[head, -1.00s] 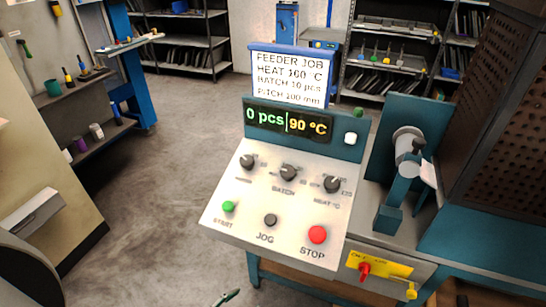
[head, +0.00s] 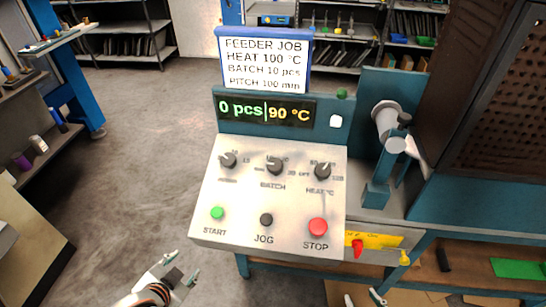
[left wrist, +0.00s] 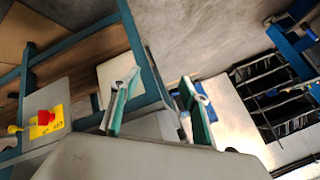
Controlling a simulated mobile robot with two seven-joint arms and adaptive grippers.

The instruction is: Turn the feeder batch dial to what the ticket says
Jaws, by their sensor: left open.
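The feeder panel (head: 240,235) is in the middle of the head view. Its batch dial (head: 275,166) is the middle of three black knobs; its exact setting is too small to read. The ticket (head: 264,66) above reads "HEAT 100 °C, BATCH 10 pcs, PITCH 100 mm". The display (head: 265,109) shows 0 pcs and 90 °C. My left gripper (head: 181,269) is open and empty, low and left of the panel, apart from the dial. In the left wrist view its two fingers (left wrist: 160,105) stand apart. My right gripper (head: 365,298) barely shows at the bottom edge.
The left knob (head: 228,160) and the heat knob (head: 322,171) flank the batch dial. Below are the green START (head: 217,213), black JOG (head: 266,220) and red STOP (head: 318,227) buttons. A red switch (head: 358,248) sits right of them. The floor left of the panel is clear.

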